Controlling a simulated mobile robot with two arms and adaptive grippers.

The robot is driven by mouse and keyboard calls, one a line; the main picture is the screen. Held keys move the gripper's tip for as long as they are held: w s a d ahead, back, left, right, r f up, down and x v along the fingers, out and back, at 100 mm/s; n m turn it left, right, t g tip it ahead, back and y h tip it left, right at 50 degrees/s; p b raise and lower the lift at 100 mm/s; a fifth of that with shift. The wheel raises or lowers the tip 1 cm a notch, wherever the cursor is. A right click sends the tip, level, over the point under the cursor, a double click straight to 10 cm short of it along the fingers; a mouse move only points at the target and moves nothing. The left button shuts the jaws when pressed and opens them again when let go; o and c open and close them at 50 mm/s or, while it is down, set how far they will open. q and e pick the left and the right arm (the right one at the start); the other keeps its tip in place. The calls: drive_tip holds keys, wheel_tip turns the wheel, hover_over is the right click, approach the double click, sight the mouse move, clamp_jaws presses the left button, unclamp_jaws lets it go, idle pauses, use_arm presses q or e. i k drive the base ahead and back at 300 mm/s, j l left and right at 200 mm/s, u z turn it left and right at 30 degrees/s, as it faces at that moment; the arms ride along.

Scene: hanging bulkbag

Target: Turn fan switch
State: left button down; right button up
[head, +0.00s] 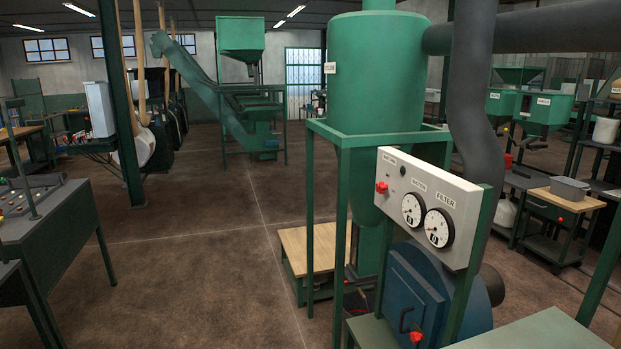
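A pale grey control panel (455,189) is mounted on green posts right of centre in the head view. A red knob (382,187) sits at its left side, with small labels above it. Two round white gauges (412,209) are to the right of the knob, the larger one (438,228) under a label that reads FILTER. Which control is the fan switch is not clearly readable; the red knob is the only switch-like part I can make out on the panel. Neither of my grippers is in view.
Behind the panel stands a green cyclone tank (375,80) on a green frame, with a thick dark duct (472,90). A blue fan housing (415,290) is below the panel. A green table (540,332) fills the lower right. The floor (200,270) at centre left is clear.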

sight(380, 188)
drive_tip(key=i+j+u, duration=0.2)
drive_tip(key=i, duration=0.4)
drive_tip(key=i+j+u, duration=0.2)
drive_tip(key=i, duration=0.4)
drive_tip(key=i+j+u, duration=0.25)
drive_tip(key=i, duration=0.35)
drive_tip(key=l, duration=0.1)
